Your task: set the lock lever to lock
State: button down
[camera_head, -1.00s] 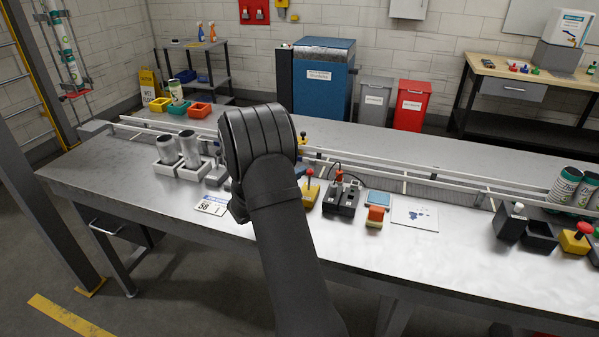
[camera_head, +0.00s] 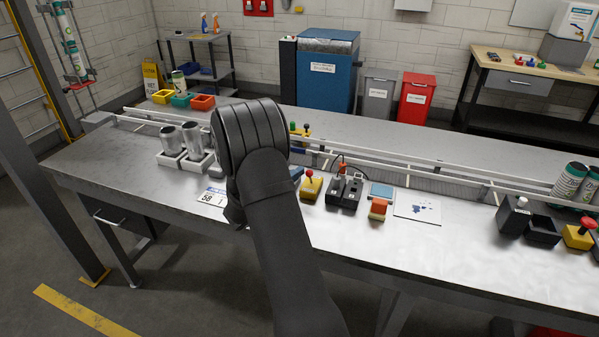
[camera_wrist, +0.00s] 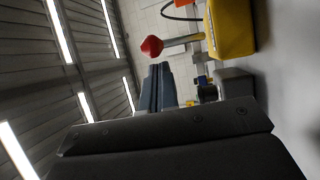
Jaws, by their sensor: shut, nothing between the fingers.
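No lever carries a readable lock label. A lever with a red knob on a yellow base (camera_head: 311,186) stands on the bench just right of my arm in the head view. In the wrist view its red knob (camera_wrist: 152,47) and yellow base (camera_wrist: 231,28) show sideways at the top, apart from my fingers. A low grey base (camera_head: 216,171) beside the can holder is partly covered by my arm; any lever on it is hidden. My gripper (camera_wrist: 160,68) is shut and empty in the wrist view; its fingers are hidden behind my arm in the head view.
Two metal cans (camera_head: 192,139) stand in a white holder (camera_head: 196,164) left of my arm. A black device (camera_head: 345,192), an orange-topped block (camera_head: 378,209) and a spotted sheet (camera_head: 417,207) lie to the right. A railed conveyor (camera_head: 430,165) runs behind.

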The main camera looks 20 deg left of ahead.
jog(key=v, duration=1.6)
jog(key=shift+s, duration=0.1)
jog(key=x, duration=1.2)
jog(key=shift+w+r, duration=0.15)
jog(key=shift+w, duration=0.1)
jog(key=shift+w+a+r+n+g+y, duration=0.2)
jog(key=shift+w+r+n+g+y, duration=0.05)
jog(key=shift+w+g, duration=0.2)
jog(key=shift+w+a+r+n+g+y, duration=0.25)
jog(key=shift+w+r+g, duration=0.1)
jog(key=shift+g, duration=0.1)
jog(key=shift+w+a+r+n+g+y, duration=0.2)
jog(key=shift+w+a+n+g+y, duration=0.1)
jog(key=shift+v, duration=0.85)
jog(key=shift+d+f, duration=0.1)
